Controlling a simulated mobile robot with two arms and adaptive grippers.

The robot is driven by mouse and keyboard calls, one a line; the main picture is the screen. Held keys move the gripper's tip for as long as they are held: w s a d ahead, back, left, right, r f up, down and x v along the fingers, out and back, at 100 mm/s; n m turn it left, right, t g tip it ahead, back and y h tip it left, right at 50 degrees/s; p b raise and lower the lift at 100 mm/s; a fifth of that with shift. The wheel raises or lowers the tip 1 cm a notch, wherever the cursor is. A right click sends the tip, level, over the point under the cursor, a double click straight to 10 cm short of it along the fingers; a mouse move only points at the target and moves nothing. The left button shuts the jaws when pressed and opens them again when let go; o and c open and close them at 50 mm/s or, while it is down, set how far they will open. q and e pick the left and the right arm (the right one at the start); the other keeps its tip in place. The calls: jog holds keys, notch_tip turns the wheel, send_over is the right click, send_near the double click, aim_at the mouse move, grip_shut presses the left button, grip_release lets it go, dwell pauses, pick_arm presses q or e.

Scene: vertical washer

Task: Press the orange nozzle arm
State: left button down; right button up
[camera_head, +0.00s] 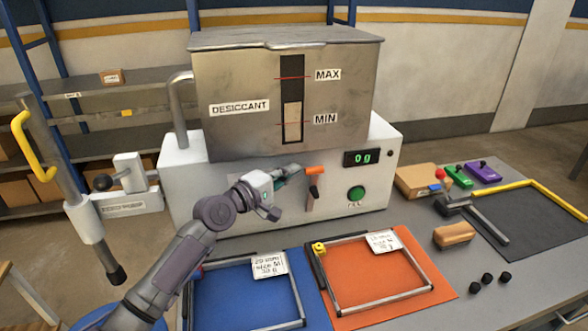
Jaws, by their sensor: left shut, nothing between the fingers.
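The orange nozzle arm (315,170) sticks out from the front of the white dispenser (230,190), below and left of a display reading "0 g". A dark lever or spout (312,198) hangs just under it. My left gripper (297,170) reaches in from the left with its fingers shut and empty. Its tips are at the left end of the orange part; I cannot tell whether they touch it. My right gripper is not in view.
A green button (356,193) is on the dispenser's front. A blue mat (235,310) and an orange mat (385,280) with metal frames lie in front. A wooden block (454,234) and black knobs (487,278) are at right. A post with a yellow handle (32,148) stands left.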

pick_arm(q)
jog(key=shift+w+d, duration=0.45)
jog(key=shift+w, duration=0.05)
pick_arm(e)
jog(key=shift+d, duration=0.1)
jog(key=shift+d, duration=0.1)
